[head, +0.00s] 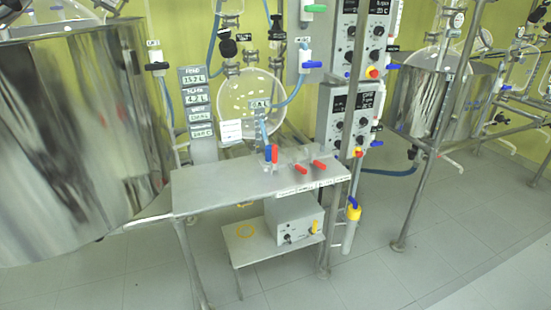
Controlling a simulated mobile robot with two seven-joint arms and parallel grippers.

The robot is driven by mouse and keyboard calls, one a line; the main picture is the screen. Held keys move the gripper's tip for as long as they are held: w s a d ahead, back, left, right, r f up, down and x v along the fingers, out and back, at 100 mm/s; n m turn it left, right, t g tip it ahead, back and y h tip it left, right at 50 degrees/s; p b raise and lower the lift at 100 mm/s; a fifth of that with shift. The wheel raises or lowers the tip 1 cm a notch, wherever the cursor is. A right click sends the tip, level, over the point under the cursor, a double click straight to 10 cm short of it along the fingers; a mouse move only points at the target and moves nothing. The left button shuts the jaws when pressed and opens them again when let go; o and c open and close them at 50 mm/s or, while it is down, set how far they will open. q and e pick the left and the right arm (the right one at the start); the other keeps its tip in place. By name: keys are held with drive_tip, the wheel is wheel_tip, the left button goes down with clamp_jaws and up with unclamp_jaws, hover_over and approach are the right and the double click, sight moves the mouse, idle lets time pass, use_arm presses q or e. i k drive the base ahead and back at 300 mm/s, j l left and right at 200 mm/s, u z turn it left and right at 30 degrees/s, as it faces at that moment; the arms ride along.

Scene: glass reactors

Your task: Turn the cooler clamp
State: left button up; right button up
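No part labelled as the cooler clamp can be singled out; most labels are too small to read. Several turnable handles show in the head view. A blue handle (313,65) sits on a white valve right of the round glass flask (252,105). A green handle (317,8) is above it at the top edge. A black clamp knob (157,66) is on the left post by the large steel vessel (75,125). Two red handles (301,169) lie on the steel table, with upright red and blue handles (271,154) beside them. Neither of my grippers is in view.
The steel table (215,185) stands in the middle, with a grey box (293,218) on a low shelf below. Control panels (350,115) rise behind its right end. A second steel vessel (440,100) stands at right. The tiled floor in front is clear.

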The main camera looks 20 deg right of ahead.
sight(274, 161)
drive_tip(key=i+j, duration=0.95)
drive_tip(key=j, duration=0.15)
drive_tip(key=j+z, duration=0.1)
drive_tip(key=z, duration=0.25)
drive_tip(key=i+j+z, duration=0.1)
drive_tip(key=z, duration=0.25)
drive_tip(key=j+z, duration=0.1)
drive_tip(key=z, duration=0.25)
drive_tip(key=i+j, duration=0.05)
